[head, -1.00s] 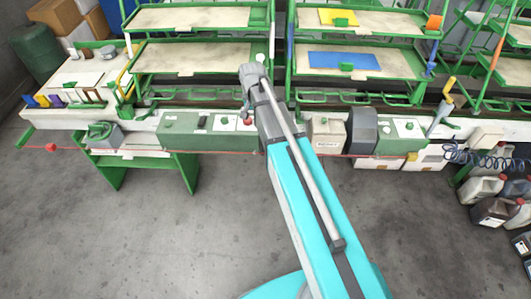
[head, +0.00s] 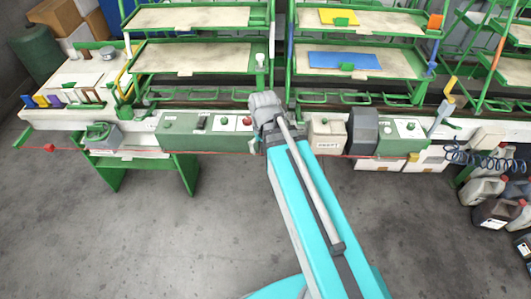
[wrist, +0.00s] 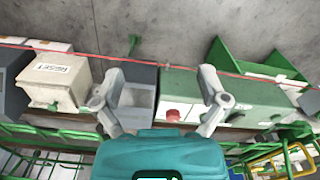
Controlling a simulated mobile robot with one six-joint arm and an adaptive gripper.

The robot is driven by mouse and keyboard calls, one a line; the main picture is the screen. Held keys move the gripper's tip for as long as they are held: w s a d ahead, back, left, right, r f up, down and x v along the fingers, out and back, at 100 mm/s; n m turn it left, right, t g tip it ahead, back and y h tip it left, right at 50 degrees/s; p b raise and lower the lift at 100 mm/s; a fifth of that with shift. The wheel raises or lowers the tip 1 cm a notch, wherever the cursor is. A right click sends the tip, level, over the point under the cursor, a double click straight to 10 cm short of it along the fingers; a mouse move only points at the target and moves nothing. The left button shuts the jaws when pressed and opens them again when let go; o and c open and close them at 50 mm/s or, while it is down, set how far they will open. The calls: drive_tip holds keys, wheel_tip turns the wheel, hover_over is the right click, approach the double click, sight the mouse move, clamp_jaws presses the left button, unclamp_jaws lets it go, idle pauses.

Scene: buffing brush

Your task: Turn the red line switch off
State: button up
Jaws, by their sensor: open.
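A red knob (head: 247,121) sits on a white plate at the right end of the long green control box (head: 185,134). In the wrist view the red knob (wrist: 173,115) shows between my open fingers, nearer the right one, on the green box (wrist: 265,103). My gripper (wrist: 160,84) is open and empty; no contact with the knob shows.
A beige box (head: 326,134), a dark grey box (head: 363,131) and another green control box (head: 398,136) stand to the right. Green racks with shelves (head: 195,60) rise behind. Canisters (head: 492,211) stand at the far right. The floor in front is clear.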

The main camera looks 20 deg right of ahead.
drive_tip(key=shift+s+f+n, duration=0.1)
drive_tip(key=shift+s+n, duration=0.2)
drive_tip(key=shift+s, duration=0.75)
drive_tip(key=shift+s, duration=0.45)
drive_tip(key=shift+c, duration=0.3)
